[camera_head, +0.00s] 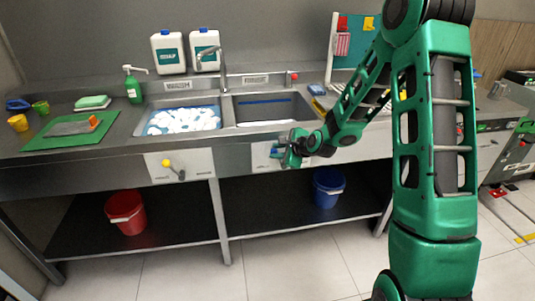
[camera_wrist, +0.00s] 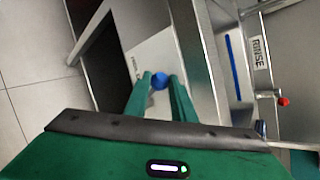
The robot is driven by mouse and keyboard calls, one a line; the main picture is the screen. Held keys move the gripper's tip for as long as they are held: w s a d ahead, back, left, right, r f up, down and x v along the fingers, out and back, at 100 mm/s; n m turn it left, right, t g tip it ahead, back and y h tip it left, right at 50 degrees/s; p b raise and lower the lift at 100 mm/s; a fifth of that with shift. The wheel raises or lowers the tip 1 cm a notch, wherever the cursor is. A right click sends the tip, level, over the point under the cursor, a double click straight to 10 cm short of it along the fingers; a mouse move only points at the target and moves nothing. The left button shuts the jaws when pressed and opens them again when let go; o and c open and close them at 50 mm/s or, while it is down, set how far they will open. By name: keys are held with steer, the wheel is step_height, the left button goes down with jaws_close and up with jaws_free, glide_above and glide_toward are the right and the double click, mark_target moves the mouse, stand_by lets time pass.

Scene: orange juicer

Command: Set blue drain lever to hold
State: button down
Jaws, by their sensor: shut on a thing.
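The blue drain lever's round knob (camera_wrist: 159,81) shows between my fingertips in the wrist view, in front of a white panel (camera_wrist: 150,60) on the counter's front. My gripper (camera_wrist: 160,84) is shut on the knob. In the head view my gripper (camera_head: 285,154) is at the front of the right-hand sink, and a bit of blue (camera_head: 276,152) shows beside it. The lever's shaft and most of the panel's markings are hidden, so I cannot tell its setting.
A yellow-knobbed lever (camera_head: 167,163) is on the left panel. The left basin holds white foam (camera_head: 183,121); the right basin (camera_head: 268,109) looks free of foam. A red bucket (camera_head: 126,212) and a blue bucket (camera_head: 328,188) stand on the lower shelf. Open floor lies in front.

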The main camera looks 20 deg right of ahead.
stand_by(0.5)
steer(key=c, duration=1.5)
jaws_free()
steer(key=v, duration=1)
steer(key=shift+s+r, duration=0.15)
steer(key=shift+s, duration=0.1)
